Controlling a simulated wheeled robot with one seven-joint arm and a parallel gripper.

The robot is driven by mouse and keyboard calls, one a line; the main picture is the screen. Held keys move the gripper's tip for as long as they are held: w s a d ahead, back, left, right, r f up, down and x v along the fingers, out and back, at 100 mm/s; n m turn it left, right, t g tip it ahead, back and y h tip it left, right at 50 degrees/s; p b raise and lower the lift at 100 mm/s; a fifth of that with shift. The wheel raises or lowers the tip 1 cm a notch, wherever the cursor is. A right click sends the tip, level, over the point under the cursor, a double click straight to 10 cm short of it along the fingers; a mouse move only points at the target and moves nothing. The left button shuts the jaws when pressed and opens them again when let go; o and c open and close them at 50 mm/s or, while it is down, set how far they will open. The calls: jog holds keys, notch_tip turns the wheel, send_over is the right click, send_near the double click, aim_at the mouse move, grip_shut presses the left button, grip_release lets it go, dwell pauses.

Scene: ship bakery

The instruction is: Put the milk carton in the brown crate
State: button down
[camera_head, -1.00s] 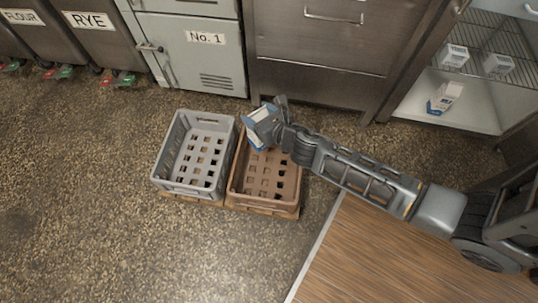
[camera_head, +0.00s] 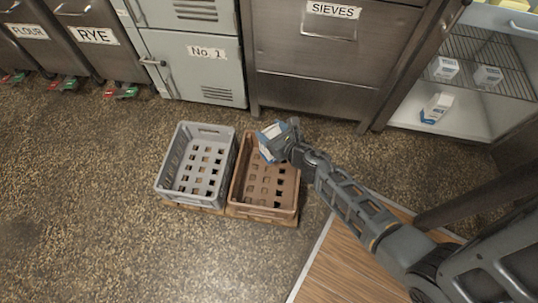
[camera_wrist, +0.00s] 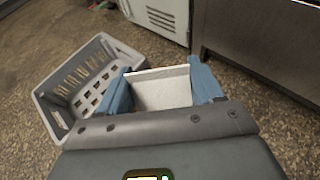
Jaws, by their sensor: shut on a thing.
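My gripper (camera_head: 283,138) is shut on a white and blue milk carton (camera_head: 270,141), held over the far part of the brown crate (camera_head: 265,213). In the wrist view the carton (camera_wrist: 163,88) shows as a pale face between the two blue fingers of my gripper (camera_wrist: 162,85). The brown crate stands on the floor and looks empty, with its far end partly hidden by the carton and gripper. I cannot tell how high the carton is above the crate's rim.
A grey crate (camera_head: 165,172) stands close to the left of the brown crate; it also shows in the wrist view (camera_wrist: 50,115). A metal cabinet (camera_head: 320,75) stands behind. More cartons (camera_head: 437,107) are in the open fridge at right. The floor at left is clear.

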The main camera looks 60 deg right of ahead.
jog(key=shift+f+b, duration=3.25)
jog(key=shift+f, duration=1.4)
jog(key=shift+f, duration=0.15)
jog(key=shift+c, duration=0.8)
grip_release()
